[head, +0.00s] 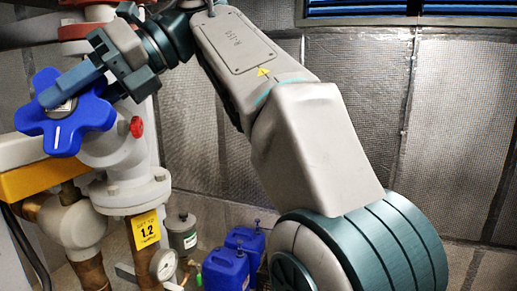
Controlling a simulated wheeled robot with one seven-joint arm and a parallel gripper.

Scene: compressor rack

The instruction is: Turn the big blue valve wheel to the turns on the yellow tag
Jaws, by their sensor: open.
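The big blue valve wheel (88,112) has rounded lobes and a pale hub, and sits on a grey valve body at the left. A short white line marks its lower lobe. The yellow tag (146,230) hangs on the pipe below and reads 1.2; its smaller lines of print are hard to read. My gripper (76,92) reaches in from the upper right, its jaws open. One blue-grey finger lies across the wheel's upper part in the picture and hides some of it. I cannot tell whether the fingers touch the wheel.
A small red knob (137,127) sticks out of the valve body (112,150) just right of the wheel. A pressure gauge (163,265), a grey canister (182,233) and two blue jugs (224,271) stand lower down. A yellow-orange block (38,180) is below the wheel.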

